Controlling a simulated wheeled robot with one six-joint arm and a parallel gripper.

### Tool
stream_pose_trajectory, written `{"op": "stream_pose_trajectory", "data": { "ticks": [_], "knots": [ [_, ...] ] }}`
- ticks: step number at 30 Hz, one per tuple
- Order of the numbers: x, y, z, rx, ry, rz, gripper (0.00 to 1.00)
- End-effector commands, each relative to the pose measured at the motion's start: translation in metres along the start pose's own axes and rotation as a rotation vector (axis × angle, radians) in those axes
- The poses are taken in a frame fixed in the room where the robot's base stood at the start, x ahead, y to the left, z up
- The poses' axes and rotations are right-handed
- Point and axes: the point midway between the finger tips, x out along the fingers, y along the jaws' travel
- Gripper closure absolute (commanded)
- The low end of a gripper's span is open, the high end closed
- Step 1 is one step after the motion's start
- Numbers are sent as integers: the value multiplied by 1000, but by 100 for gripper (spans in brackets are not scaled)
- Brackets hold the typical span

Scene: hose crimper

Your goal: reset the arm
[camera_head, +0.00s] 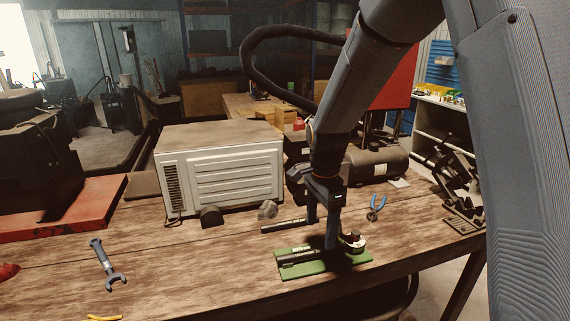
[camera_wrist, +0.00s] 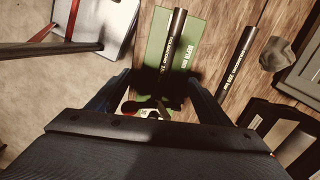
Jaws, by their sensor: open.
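My gripper (camera_head: 322,228) points down over the wooden workbench, its two fingers apart. In the wrist view the fingers (camera_wrist: 158,98) are spread wide, with nothing gripped between them. Below is a green board (camera_head: 325,267) with a black hose piece (camera_head: 298,257) lying on it. A small round fitting with a dark and red top (camera_head: 353,241) is at the board's right end, partly hidden by a finger. In the wrist view the hose (camera_wrist: 172,45) lies on the green board (camera_wrist: 189,65), its near end in shadow.
A second black hose (camera_head: 283,226) lies behind the board. A dark tank (camera_head: 377,164) is behind my arm.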

Motion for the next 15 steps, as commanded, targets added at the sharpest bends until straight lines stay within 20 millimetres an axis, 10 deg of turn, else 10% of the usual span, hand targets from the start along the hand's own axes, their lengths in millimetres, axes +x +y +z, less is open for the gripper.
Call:
{"op": "stream_pose_trajectory", "data": {
  "ticks": [15],
  "knots": [
    [64,137,-34,-951,68,-68,28]
  ]
}}
